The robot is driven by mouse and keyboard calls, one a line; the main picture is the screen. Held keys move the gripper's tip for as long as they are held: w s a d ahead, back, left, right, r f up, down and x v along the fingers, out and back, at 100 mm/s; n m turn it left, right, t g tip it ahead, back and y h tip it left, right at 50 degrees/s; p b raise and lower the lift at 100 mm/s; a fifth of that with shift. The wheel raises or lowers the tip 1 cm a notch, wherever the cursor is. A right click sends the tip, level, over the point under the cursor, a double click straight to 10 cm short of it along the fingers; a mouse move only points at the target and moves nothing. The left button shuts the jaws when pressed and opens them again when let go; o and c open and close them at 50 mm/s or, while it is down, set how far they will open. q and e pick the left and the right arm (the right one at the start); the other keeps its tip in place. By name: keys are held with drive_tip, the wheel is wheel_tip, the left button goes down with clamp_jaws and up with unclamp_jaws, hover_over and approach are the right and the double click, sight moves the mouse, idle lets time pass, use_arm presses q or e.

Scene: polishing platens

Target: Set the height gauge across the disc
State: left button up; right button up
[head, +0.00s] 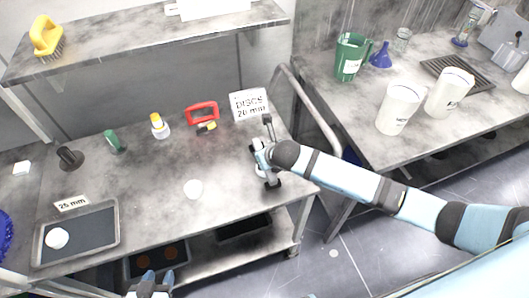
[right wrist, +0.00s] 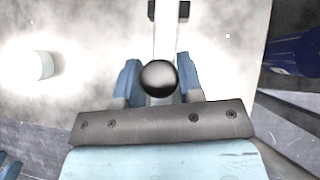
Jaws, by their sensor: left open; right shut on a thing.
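A white disc (head: 193,188) sits on the bench, left of my right gripper; in the right wrist view a pale round piece (right wrist: 46,65) shows at the left. My right gripper (head: 262,155) is shut on the height gauge, a pale bar with dark ends (head: 271,182). In the right wrist view the gauge's bar (right wrist: 168,25) runs up from between the blue fingers (right wrist: 160,85), with a dark ball in front. The gauge is apart from the disc; I cannot tell whether it touches the bench. My left gripper (head: 150,283) is open and empty at the bottom edge.
A dark tray (head: 95,222) holding another white disc (head: 57,238) lies at the left by a "25 mm" card. A "DISCS 20 mm" card (head: 249,104), a red frame (head: 202,112) and small bottles (head: 159,126) stand behind. The bench around the disc is clear.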

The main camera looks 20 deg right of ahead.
drive_tip(key=shift+f, duration=0.15)
idle(0.3)
drive_tip(key=shift+p, duration=0.5)
drive_tip(key=shift+f, duration=0.25)
idle(0.8)
drive_tip(key=shift+f, duration=0.3)
idle(0.4)
drive_tip(key=o, duration=1.2)
drive_tip(key=shift+s, duration=0.1)
drive_tip(key=v, duration=1.3)
drive_tip(key=shift+s+d+r, duration=0.1)
drive_tip(key=shift+s+r, duration=0.2)
